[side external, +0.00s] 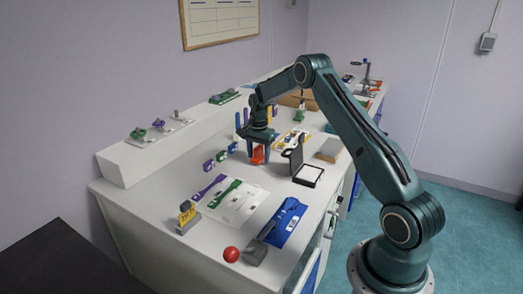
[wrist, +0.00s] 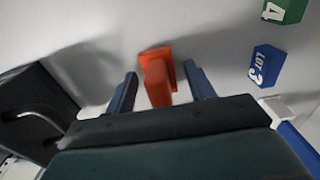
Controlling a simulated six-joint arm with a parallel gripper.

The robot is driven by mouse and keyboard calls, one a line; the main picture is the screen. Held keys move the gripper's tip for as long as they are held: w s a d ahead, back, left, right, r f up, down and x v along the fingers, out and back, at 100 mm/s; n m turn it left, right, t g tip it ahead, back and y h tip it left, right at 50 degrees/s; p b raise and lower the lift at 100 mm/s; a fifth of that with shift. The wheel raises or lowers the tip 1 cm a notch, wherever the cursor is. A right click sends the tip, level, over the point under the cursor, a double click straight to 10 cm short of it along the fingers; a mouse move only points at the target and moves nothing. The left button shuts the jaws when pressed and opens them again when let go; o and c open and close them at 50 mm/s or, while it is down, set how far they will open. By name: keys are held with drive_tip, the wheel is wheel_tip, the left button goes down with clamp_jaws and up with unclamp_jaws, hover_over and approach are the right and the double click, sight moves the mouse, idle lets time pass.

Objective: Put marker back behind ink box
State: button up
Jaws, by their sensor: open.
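An orange piece (wrist: 158,80), which looks like the marker, stands on the white bench top. In the wrist view it lies between the two spread fingers of my gripper (wrist: 160,72), with gaps on both sides. In the side view the orange marker (side external: 258,156) is directly under my gripper (side external: 259,148), partly hidden by the fingers. My gripper is open and points down. The black ink box (side external: 308,173), lid raised and pale pad showing, is right of and nearer than the marker. Its dark lid (wrist: 35,112) fills the left of the wrist view.
Blue (wrist: 267,66) and green (wrist: 285,10) numbered lot pieces stand to the right in the wrist view. A cardboard-coloured block (side external: 328,150) lies beyond the ink box.

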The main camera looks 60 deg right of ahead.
sight(258, 147)
drive_tip(key=shift+r, duration=0.1)
wheel_tip(258, 147, up, 12)
drive_tip(key=shift+r, duration=0.1)
idle(0.7)
idle(0.4)
drive_tip(key=s+a+r+n+t, duration=0.1)
drive_tip(key=s+a+r+n, duration=0.45)
drive_tip(key=a+r, duration=0.35)
drive_tip(key=s+a+r+n+t, duration=0.2)
drive_tip(key=s+a+r+n, duration=0.2)
drive_tip(key=s+a+r, duration=0.55)
drive_tip(key=s+a+f+n+t, duration=0.1)
drive_tip(key=s+a+f+n, duration=0.1)
drive_tip(key=s+a+n, duration=0.2)
drive_tip(key=s+a+f+n+t, duration=0.1)
drive_tip(key=s+a+f+n, duration=0.2)
drive_tip(key=s+a, duration=0.5)
drive_tip(key=s+n, duration=0.1)
drive_tip(key=s, duration=0.4)
drive_tip(key=shift+a+f+t, duration=0.25)
drive_tip(key=shift+t, duration=0.05)
